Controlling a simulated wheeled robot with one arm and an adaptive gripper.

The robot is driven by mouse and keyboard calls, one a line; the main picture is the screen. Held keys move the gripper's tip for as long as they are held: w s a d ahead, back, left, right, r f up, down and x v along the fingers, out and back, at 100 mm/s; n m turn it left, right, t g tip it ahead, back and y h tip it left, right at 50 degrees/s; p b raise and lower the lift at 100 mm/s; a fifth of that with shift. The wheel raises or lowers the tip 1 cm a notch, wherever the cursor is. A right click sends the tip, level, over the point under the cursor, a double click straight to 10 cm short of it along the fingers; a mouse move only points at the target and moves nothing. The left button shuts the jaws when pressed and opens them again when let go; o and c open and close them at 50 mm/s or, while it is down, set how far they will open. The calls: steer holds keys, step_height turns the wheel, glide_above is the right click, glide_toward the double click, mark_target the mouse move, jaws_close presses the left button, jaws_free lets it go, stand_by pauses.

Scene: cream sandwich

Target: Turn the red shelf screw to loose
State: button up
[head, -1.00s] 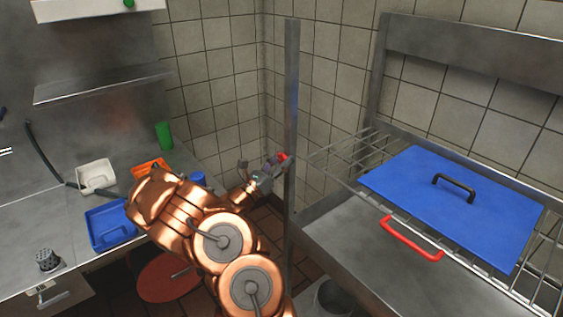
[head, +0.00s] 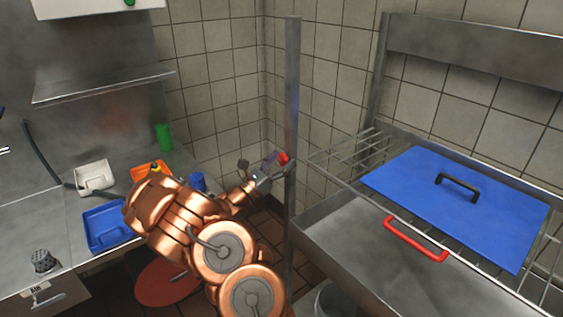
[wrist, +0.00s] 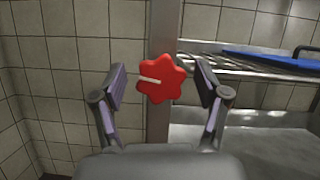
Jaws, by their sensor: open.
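The red shelf screw (wrist: 161,79) is a lobed knob with a pale line on its face, on the metal post (wrist: 158,25) in the wrist view. The line lies nearly level, tilted slightly down to the right. My gripper (wrist: 160,84) is open, with one finger on each side of the screw and gaps between. I cannot tell how deep the fingers reach around it. In the head view the red screw (head: 283,158) shows small at the post, just beyond my gripper (head: 272,165).
A wire rack (head: 345,150) with a blue lidded panel (head: 420,190) and a red handle (head: 415,243) is right of the post. A steel counter (head: 35,222) with a blue tray (head: 106,226) stands left. Tiled walls are behind.

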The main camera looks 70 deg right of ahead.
steer(key=v, duration=1.2)
steer(key=shift+s+r, duration=0.1)
stand_by(0.6)
steer(key=s+a+r+m+g+y, duration=0.2)
steer(key=s+a+r+m+y, duration=0.5)
steer(key=s+a+m+y, duration=0.45)
steer(key=a+f+m+t+y, duration=0.1)
steer(key=a+t+y, duration=0.3)
steer(key=a, duration=1.3)
steer(key=a+f+m+t+y, duration=0.1)
steer(key=a+f+t+y, duration=0.2)
steer(key=a, duration=1.5)
steer(key=t+y, duration=0.1)
steer(key=t, duration=0.2)
steer(key=shift+a+t, duration=0.2)
steer(key=shift+t, duration=0.2)
